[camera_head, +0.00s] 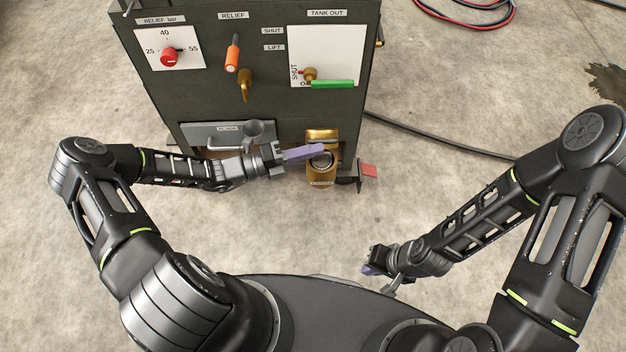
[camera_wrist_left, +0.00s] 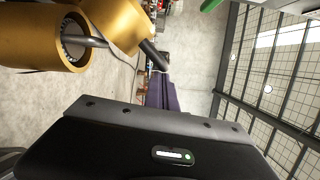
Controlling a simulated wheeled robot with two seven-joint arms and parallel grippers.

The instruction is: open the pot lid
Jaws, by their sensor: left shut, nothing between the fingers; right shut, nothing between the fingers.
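The brass pot (camera_head: 321,178) stands low at the front right of the cabinet, and its round mouth with a pale rim shows. A brass lid-like piece (camera_head: 322,135) is raised behind the mouth, against the cabinet. In the left wrist view the brass pot (camera_wrist_left: 38,38) and the raised brass piece (camera_wrist_left: 112,20) are at the upper left, with a grey rod near the mouth. My left gripper (camera_head: 318,150), with purple fingers, is shut and empty beside the mouth; contact cannot be told. My right gripper (camera_head: 368,271) is shut and empty, low and away from the cabinet.
The dark cabinet (camera_head: 200,100) carries a red knob (camera_head: 169,57), an orange lever (camera_head: 232,54), a brass spout (camera_head: 244,88) and a green handle (camera_head: 333,84). A grey tray (camera_head: 207,135) is left of the pot. A red pedal (camera_head: 369,170) juts out right. A black cable (camera_head: 440,140) crosses the floor.

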